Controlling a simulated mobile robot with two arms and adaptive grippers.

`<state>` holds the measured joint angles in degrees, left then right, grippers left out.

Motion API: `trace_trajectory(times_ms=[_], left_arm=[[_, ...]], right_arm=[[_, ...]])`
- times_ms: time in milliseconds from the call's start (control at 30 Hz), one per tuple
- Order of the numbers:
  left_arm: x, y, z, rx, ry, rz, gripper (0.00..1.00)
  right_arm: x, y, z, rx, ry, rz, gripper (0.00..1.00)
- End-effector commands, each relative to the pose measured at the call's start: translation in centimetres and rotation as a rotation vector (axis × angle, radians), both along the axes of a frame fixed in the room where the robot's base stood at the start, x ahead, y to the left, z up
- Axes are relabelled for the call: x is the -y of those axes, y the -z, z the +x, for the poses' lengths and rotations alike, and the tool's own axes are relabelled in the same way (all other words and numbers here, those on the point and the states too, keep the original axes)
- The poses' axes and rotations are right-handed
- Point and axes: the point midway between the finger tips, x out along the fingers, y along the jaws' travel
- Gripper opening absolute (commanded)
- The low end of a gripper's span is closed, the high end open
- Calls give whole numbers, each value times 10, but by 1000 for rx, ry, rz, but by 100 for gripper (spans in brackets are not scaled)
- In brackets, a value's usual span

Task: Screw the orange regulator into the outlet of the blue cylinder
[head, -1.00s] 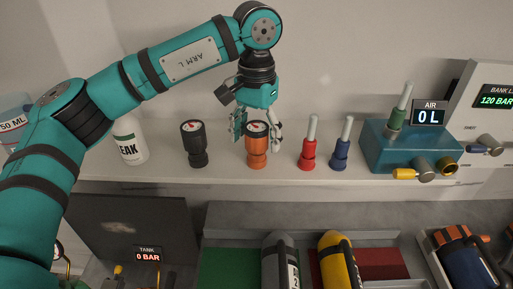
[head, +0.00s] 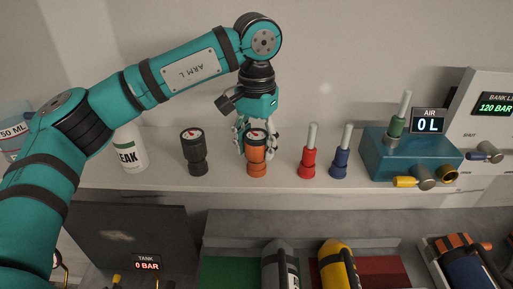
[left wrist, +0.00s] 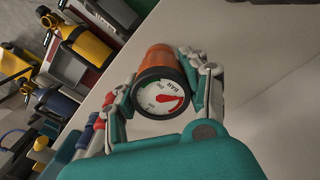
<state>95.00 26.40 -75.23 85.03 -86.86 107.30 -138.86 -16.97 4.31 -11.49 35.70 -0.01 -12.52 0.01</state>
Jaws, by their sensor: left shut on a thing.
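The orange regulator (head: 257,165) stands upright on the pale shelf, its round dial tilted up. My left gripper (head: 256,142) has its fingers shut around the upper part of it. In the left wrist view the orange regulator (left wrist: 160,68) sits between the two fingers of my left gripper (left wrist: 162,88), dial facing the camera. A dark blue cylinder (head: 470,265) lies at the lower right, cut by the frame edge; a blue cylinder also shows in the left wrist view (left wrist: 60,104). Its outlet cannot be made out. My right gripper is not in view.
A black regulator (head: 194,155) stands left of the orange one; red (head: 308,162) and blue (head: 340,164) pieces with pale stems stand right. A teal block (head: 408,160) is farther right. Grey (head: 280,262) and yellow (head: 338,262) cylinders lie below the shelf (head: 225,182).

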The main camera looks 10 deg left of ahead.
Motion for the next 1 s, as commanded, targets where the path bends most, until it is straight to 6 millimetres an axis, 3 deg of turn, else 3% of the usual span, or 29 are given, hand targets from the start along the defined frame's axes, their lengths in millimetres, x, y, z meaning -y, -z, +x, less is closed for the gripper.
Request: trace_trajectory(times_ms=[1000], left_arm=[[0, -32, 0, 2, 0, -1, 1]], right_arm=[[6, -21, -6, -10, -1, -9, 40]])
